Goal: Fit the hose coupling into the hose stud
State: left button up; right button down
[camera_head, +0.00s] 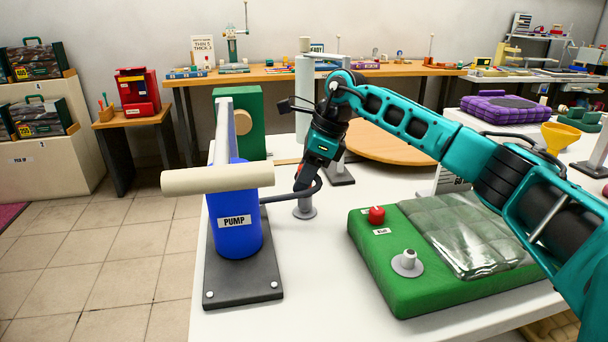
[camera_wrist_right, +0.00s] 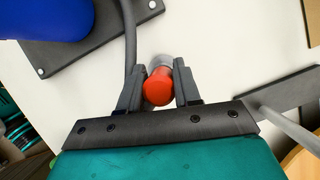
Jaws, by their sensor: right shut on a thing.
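My right gripper (camera_head: 303,182) points down beside the blue pump (camera_head: 233,215), shut on the red hose coupling. In the right wrist view the red coupling (camera_wrist_right: 158,88) sits between the two fingers (camera_wrist_right: 159,90). A grey stand (camera_head: 304,209) is directly below the gripper; whether the coupling touches it cannot be told. The dark hose (camera_head: 285,197) runs from the pump and curves up to the gripper; it also shows in the wrist view (camera_wrist_right: 130,45). A grey stud (camera_head: 408,260) with a round flange stands on the green base (camera_head: 385,280), apart from the gripper. My left gripper is out of view.
A red knob (camera_head: 376,215) stands on the green base, with a clear bagged comforter (camera_head: 465,235) beside it. A cream pump handle (camera_head: 218,179) sticks out left. The white table (camera_head: 310,290) is clear between pump and base. My right forearm passes above the bag.

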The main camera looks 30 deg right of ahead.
jog(key=shift+f, duration=0.5)
jog(key=c, duration=0.7)
grip_release()
jog(key=shift+o, duration=0.2)
jog(key=o, duration=0.6)
